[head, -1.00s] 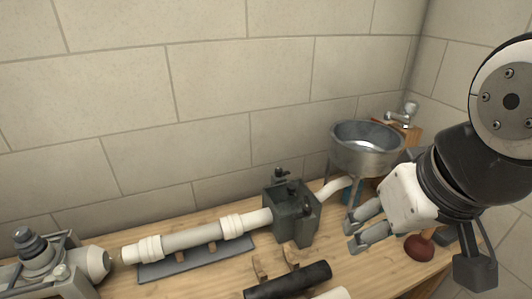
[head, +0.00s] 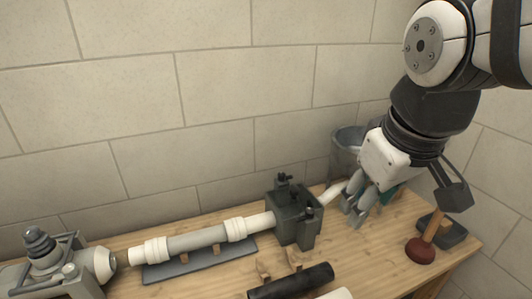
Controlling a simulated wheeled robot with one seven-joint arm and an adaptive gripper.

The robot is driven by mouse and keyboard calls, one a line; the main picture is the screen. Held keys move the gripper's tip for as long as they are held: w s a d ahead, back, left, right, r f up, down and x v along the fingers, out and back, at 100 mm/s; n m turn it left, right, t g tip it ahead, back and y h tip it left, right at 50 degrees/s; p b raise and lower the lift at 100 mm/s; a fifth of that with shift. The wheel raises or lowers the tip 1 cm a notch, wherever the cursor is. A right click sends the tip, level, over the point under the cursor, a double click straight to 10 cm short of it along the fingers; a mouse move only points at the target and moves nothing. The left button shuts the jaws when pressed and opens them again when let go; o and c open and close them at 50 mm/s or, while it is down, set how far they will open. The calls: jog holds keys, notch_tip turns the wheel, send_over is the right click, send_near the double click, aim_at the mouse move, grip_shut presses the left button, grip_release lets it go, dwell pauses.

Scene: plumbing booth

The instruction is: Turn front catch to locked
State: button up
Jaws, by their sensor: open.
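A dark grey clamp block (head: 293,222) stands on the bench, with a white pipe entering its left side and another pale pipe leaving its right side. Small black catches sit on its top: one at the back (head: 283,180) and one at the front right (head: 309,212). They are too small to tell whether either is locked. My gripper (head: 352,216) is open and empty, to the right of the block and apart from it, with its fingers pointing down beside the pale pipe (head: 332,195).
A metal basin (head: 346,146) stands behind my gripper, mostly hidden by it. A plunger (head: 421,250) stands at the right. A black cylinder (head: 290,281) lies in front of the block. A white pipe on a dark tray (head: 203,264) runs left to a grey machine (head: 45,275).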

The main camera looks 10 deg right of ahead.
jog(key=w+f+n+g, duration=0.25)
jog(key=w+n, duration=0.35)
jog(key=w, duration=0.8)
jog(key=n+g, duration=0.1)
jog(key=n, duration=0.5)
send_near(310, 210)
jog(key=shift+y, duration=0.3)
jog(key=f, duration=0.9)
jog(key=shift+w+d+f, duration=0.15)
jog(key=shift+d+f, duration=0.15)
jog(key=shift+f, duration=0.05)
jog(key=shift+c, duration=0.6)
